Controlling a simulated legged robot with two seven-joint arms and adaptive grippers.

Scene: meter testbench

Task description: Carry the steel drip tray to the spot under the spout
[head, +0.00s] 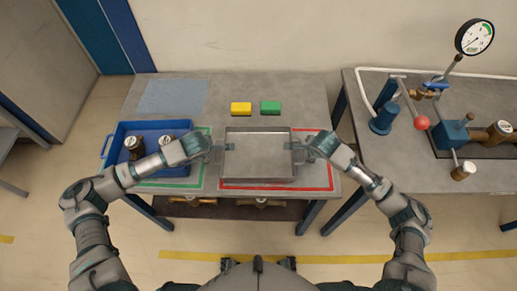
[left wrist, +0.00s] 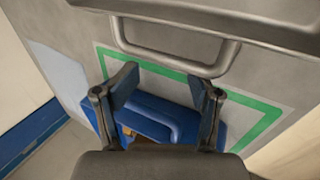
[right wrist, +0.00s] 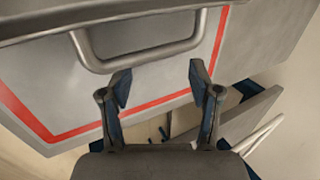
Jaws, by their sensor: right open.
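The steel drip tray (head: 258,165) is an empty, shallow rectangular pan lying on the middle bench, partly inside a red outline. It has a bar handle on each short side. My left gripper (head: 208,152) is at the left handle; in the left wrist view its fingers (left wrist: 165,88) are apart, with the handle (left wrist: 175,66) just beyond the tips. My right gripper (head: 307,150) is at the right handle; in the right wrist view its fingers (right wrist: 160,82) are open, with the handle (right wrist: 140,62) just beyond them. I cannot clearly make out the spout.
A blue crate (head: 112,150) with dark meters stands left, over a green outline (head: 206,172). Across a gap, the right bench (head: 390,160) carries a gauge (head: 474,37), valve and red-knobbed lever (head: 421,122).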

